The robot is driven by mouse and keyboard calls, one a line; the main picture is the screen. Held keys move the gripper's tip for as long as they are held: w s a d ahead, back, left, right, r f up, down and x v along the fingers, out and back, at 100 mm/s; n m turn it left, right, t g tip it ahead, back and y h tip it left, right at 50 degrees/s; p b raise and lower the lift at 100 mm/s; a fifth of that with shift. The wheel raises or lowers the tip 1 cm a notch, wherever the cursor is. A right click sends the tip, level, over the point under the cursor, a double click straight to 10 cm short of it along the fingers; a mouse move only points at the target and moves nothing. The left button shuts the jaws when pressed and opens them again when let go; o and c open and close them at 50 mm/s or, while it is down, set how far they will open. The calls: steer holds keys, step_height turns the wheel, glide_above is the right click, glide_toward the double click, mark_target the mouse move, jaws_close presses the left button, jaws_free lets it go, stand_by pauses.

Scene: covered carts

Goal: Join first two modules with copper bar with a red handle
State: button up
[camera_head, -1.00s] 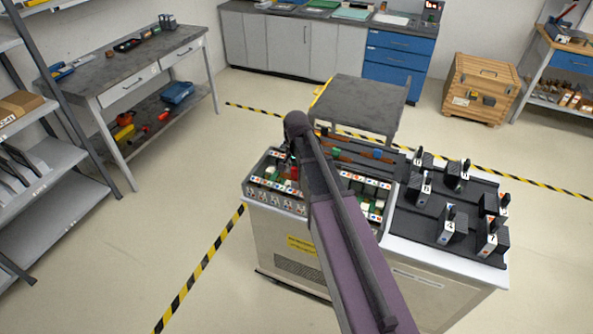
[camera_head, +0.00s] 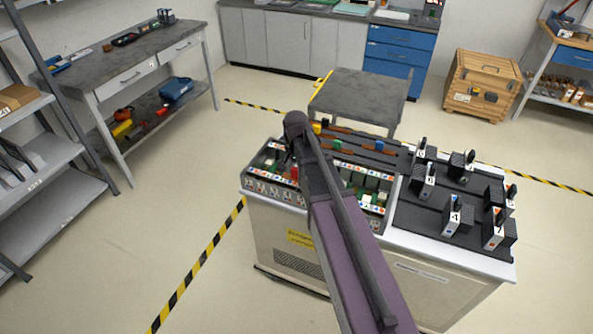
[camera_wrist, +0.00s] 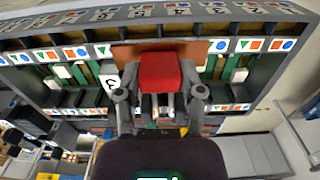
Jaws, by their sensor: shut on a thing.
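The red handle (camera_wrist: 158,72) sits between the two fingers of my gripper (camera_wrist: 160,94) in the wrist view, and the gripper is shut on it. The brown copper bar (camera_wrist: 202,48) runs crosswise behind the handle, at the labelled edge of the module rack (camera_wrist: 40,84). I cannot tell whether the bar touches the modules' contacts. In the head view the red handle (camera_head: 294,173) shows at the rack (camera_head: 276,190), beside my arm, which hides the gripper and part of the rack.
Copper bars with yellow (camera_head: 317,127), green (camera_head: 337,146) and blue (camera_head: 379,145) handles lie behind the rack. Several black modules with numbered tags stand on the black tray (camera_head: 408,222) at right. A grey cart (camera_head: 362,98) stands behind; open floor lies left.

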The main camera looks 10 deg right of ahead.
mark_target(296, 178)
steer(key=shift+f+b, duration=2.2)
steer(key=shift+f, duration=0.15)
steer(key=shift+f, duration=0.2)
steer(key=o, duration=1.2)
steer(key=shift+o, duration=0.2)
steer(key=shift+r, duration=0.15)
step_height(296, 178, up, 10)
steer(key=p, duration=0.9)
steer(key=shift+p, duration=0.3)
steer(key=shift+s, duration=0.1)
steer(key=s+n, duration=0.7)
steer(key=s, duration=0.8)
steer(key=shift+s, duration=0.4)
